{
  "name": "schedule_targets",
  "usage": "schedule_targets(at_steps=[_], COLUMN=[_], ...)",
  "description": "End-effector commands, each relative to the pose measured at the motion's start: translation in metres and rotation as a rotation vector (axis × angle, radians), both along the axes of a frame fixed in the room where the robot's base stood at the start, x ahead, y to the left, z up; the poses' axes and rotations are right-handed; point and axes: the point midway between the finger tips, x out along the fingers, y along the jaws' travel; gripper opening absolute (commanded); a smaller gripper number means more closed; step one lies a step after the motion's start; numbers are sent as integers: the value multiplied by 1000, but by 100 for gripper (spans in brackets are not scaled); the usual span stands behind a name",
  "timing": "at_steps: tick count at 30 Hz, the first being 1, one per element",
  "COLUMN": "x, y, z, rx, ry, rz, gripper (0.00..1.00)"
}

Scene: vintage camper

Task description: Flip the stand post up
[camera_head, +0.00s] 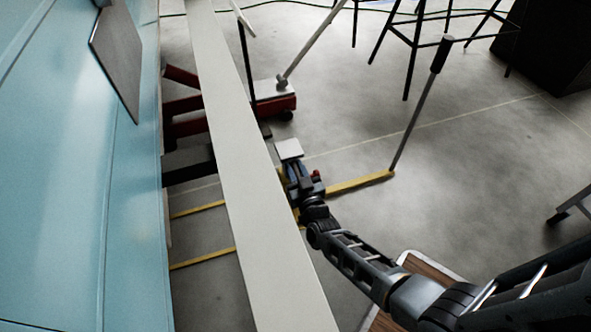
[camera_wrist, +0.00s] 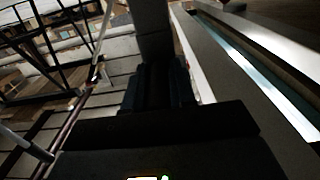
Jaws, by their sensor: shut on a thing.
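My gripper (camera_head: 292,173) is beside the right edge of the long pale beam, low over the floor. It is shut on a dark grey bar that I take to be the stand post (camera_wrist: 155,38); in the wrist view this bar runs away from between the dark fingers (camera_wrist: 157,88). In the head view a pale square plate (camera_head: 288,149) shows just beyond the gripper, possibly the post's top. My gripper and the beam hide most of the post and its foot, so I cannot tell its exact tilt.
The long pale beam (camera_head: 235,150) runs along the blue camper wall (camera_head: 60,180). A red jack (camera_head: 274,103) stands beyond the gripper. A yellow bar (camera_head: 360,183) lies right of it, with a black-gripped rod (camera_head: 419,105) rising from its end.

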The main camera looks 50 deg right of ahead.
Motion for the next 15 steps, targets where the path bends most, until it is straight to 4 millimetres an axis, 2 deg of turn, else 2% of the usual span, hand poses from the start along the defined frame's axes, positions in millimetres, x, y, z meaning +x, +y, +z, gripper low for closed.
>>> schedule_targets(at_steps=[1, 4, 15], x=[0, 0, 0], y=[0, 0, 0], z=[16, 26, 29], rx=[-1, -1, -5], ry=[-2, -2, -7], rz=[0, 0, -1], gripper=[0, 0, 0])
